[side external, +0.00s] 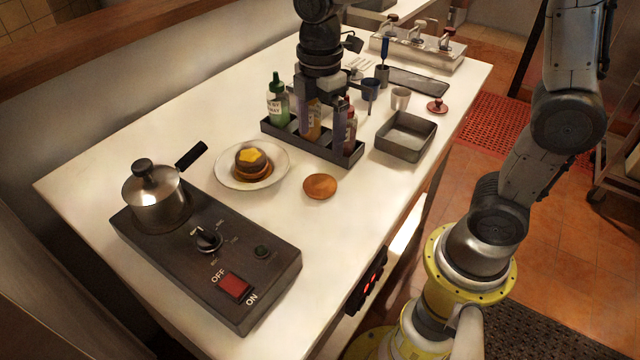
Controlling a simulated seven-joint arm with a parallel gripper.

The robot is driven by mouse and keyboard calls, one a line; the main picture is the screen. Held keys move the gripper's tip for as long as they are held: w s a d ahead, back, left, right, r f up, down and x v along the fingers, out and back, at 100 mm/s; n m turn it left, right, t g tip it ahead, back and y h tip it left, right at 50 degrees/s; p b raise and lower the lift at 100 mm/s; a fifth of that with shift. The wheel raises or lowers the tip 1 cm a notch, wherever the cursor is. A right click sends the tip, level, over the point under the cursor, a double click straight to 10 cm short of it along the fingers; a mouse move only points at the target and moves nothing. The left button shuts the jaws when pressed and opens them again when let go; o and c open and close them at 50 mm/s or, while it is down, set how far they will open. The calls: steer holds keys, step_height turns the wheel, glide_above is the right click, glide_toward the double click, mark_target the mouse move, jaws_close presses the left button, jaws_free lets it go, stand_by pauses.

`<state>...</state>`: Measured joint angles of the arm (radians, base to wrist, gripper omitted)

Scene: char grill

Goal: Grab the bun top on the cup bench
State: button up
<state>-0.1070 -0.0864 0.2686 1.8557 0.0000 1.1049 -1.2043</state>
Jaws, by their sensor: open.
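A round, flat brown bun top (320,186) lies on the white bench (375,255), in front of the bottle caddy and right of the plate. It is clear of other things. My gripper (326,98) points down over the black bottle caddy, behind and above the bun top and apart from it. It is open; its fingertips overlap the bottles in this view, so their exact height and any contact with the bottles cannot be told.
The black caddy (285,141) holds several bottles. A white plate (226,178) with a cheese-topped patty on a bun stands left. A dark tray (405,137) and cups (400,98) stand right. A stove (205,262) with a pot (155,197) is front left. Bench right of the stove is clear.

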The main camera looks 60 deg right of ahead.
mark_target(319, 180)
step_height(319, 180, down, 11)
steer(key=shift+a+f, duration=0.1)
steer(key=shift+f, duration=0.05)
stand_by(0.4)
steer(key=shift+c, duration=0.3)
steer(key=c, duration=1)
steer(key=shift+c, duration=0.2)
